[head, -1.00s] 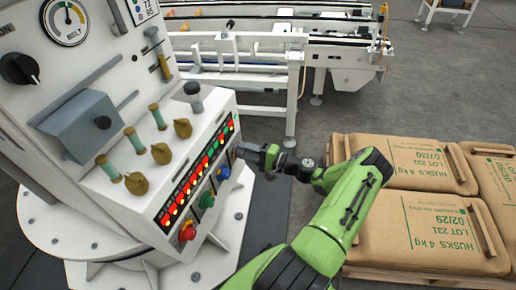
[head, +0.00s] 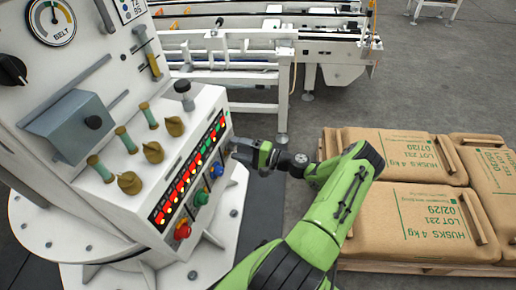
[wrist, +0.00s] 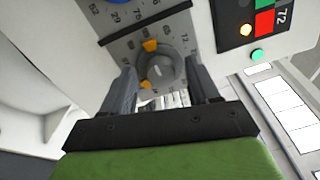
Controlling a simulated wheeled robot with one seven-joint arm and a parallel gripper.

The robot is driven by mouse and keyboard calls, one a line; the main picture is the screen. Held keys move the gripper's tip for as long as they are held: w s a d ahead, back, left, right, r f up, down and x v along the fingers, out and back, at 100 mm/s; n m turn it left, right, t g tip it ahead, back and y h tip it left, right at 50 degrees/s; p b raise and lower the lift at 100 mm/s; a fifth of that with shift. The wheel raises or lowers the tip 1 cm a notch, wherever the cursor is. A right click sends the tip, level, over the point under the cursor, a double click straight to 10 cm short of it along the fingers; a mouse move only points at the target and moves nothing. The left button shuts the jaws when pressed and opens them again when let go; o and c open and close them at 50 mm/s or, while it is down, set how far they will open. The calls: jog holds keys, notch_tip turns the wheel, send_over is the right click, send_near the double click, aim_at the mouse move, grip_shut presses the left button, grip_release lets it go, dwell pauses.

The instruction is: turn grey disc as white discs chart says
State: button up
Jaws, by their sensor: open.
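The grey disc (wrist: 160,70) shows in the wrist view, a round knob with a raised bar, on a grey plate (wrist: 125,52) printed with numbers. Two orange marks sit at its rim. My gripper (wrist: 160,78) is open, with one finger on each side of the disc; I cannot tell whether they touch it. In the head view my gripper (head: 240,150) is at the right side of the white console (head: 150,195), and the grey disc is hidden. A small chart (head: 130,8) on the console is cut off by the top edge; its white discs cannot be made out.
The console front carries a red button (head: 182,231), a green button (head: 201,197), a blue button (head: 216,170) and rows of lamps. Several olive knobs stand above. Sacks (head: 420,215) lie on a pallet at the right. A white conveyor (head: 260,50) stands behind.

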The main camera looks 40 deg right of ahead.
jog(key=p+v, duration=0.1)
jog(key=v, duration=1.5)
jog(key=shift+f, duration=0.1)
